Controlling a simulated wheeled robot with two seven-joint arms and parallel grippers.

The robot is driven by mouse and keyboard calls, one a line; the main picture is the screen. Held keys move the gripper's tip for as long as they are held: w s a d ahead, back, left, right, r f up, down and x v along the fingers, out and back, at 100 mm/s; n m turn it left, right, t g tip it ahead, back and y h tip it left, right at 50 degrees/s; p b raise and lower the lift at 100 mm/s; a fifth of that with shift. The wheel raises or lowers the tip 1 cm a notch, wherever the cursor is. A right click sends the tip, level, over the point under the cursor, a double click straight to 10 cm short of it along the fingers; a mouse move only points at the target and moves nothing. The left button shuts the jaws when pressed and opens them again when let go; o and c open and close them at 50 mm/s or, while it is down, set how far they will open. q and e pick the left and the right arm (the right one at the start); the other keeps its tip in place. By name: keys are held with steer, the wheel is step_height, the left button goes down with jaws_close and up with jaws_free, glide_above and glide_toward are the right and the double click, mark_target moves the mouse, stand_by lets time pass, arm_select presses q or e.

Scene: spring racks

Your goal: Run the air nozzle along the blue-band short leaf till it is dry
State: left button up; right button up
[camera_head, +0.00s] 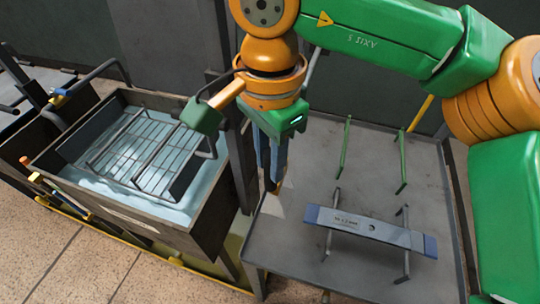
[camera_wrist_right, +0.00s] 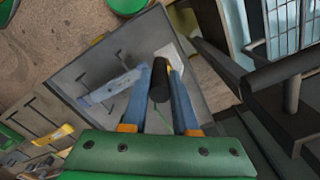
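The blue-band short leaf (camera_head: 370,228) is a grey, slightly arched strip with blue ends and a small label. It lies across two dark supports on the grey tray (camera_head: 300,270); it also shows in the right wrist view (camera_wrist_right: 112,86). My right gripper (camera_head: 273,180) points down over the tray's left side, left of the leaf and apart from it. In the right wrist view its blue fingers (camera_wrist_right: 160,78) close on a dark cylinder, which looks like the air nozzle (camera_wrist_right: 159,82). A yellowish tip shows below the fingers. My left gripper is not in view.
A tank of bluish water (camera_head: 185,205) with a wire rack (camera_head: 150,150) stands left of the tray. Two green upright supports (camera_head: 346,147) stand at the tray's back. A dark post (camera_head: 240,150) rises between tank and tray. The tray's front is mostly clear.

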jaws_close()
stand_by(1.1)
